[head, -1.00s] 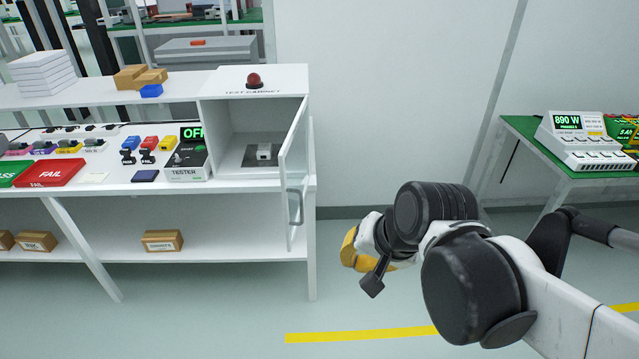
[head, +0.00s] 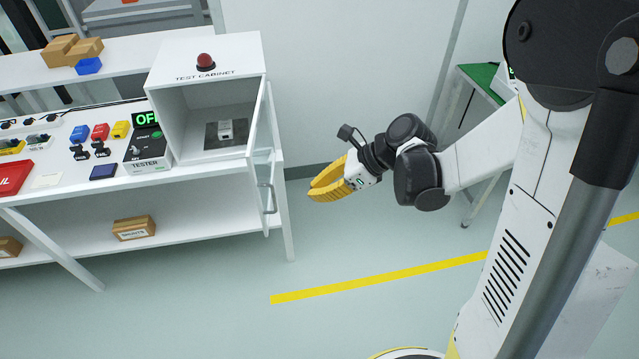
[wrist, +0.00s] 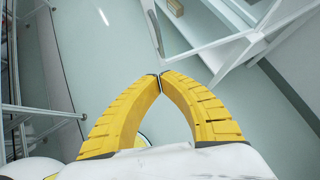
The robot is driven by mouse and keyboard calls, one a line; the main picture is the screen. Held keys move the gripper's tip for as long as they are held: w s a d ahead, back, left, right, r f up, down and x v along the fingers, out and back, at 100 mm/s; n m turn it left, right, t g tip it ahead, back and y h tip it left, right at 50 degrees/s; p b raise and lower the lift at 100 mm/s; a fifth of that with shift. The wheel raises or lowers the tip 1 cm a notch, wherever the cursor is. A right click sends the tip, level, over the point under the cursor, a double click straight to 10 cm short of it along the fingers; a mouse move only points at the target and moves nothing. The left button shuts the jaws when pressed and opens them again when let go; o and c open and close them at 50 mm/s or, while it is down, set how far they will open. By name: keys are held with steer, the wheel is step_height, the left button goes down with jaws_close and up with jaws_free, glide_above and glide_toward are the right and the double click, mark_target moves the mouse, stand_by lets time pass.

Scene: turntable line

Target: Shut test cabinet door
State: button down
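The test cabinet (head: 205,72) is a white box on the bench with its front open. Its glass door (head: 262,150) has a white frame, stands swung out toward me from the cabinet's right side, and carries a grey handle (head: 268,198). My gripper (head: 312,194) has yellow fingers and is right of the door, apart from it in the head view, pointing left. In the wrist view the fingertips (wrist: 160,75) meet with nothing seen between them. The door's frame (wrist: 205,46) shows just beyond the tips there; whether they touch it I cannot tell.
The tester (head: 148,150) stands left of the cabinet. A brown box (head: 133,228) is on the lower shelf. Floor with a yellow line (head: 380,278) is clear in front of the bench.

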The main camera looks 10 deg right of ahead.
steer(key=w+a+f+b, duration=0.2)
steer(key=w+a+f, duration=0.1)
steer(key=a, duration=0.4)
steer(key=shift+w+a+f, duration=0.15)
steer(key=shift+a+f, duration=0.1)
steer(key=shift+f, duration=0.35)
steer(key=shift+a, duration=0.1)
